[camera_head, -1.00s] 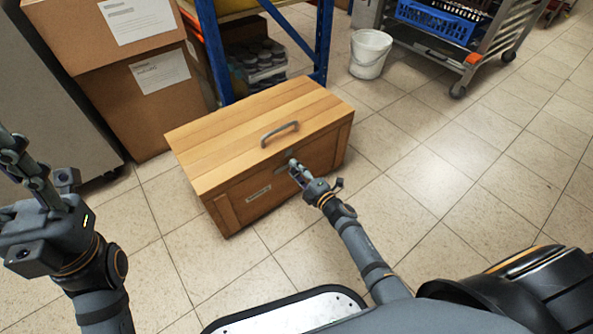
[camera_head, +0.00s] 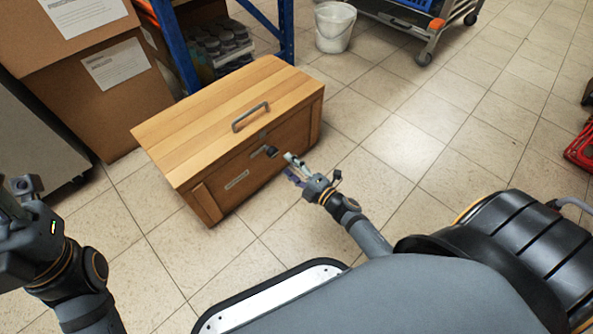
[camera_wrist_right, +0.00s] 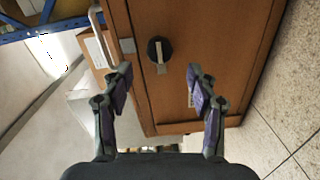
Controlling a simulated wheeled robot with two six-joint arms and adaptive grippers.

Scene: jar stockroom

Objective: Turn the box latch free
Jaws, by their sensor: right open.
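The wooden box (camera_head: 205,105) stands on the floor, lid down, with a grey handle (camera_head: 250,116) on top. Its latch (camera_head: 271,152) is a dark round knob high on the front face. In the right wrist view, the latch (camera_wrist_right: 155,50) has a pale bar across it, running roughly up and down in the picture. My right gripper (camera_head: 291,167) is open and empty, a little in front of the latch and apart from it. In the wrist view, its fingers (camera_wrist_right: 160,88) frame the space below the knob. My left gripper (camera_head: 14,200) is cut off at the left edge.
Cardboard boxes (camera_head: 120,110) are stacked left of the wooden box. A blue rack (camera_head: 178,50) with jars stands behind it. A white bucket (camera_head: 334,30) and a wheeled cart (camera_head: 432,30) are farther back.

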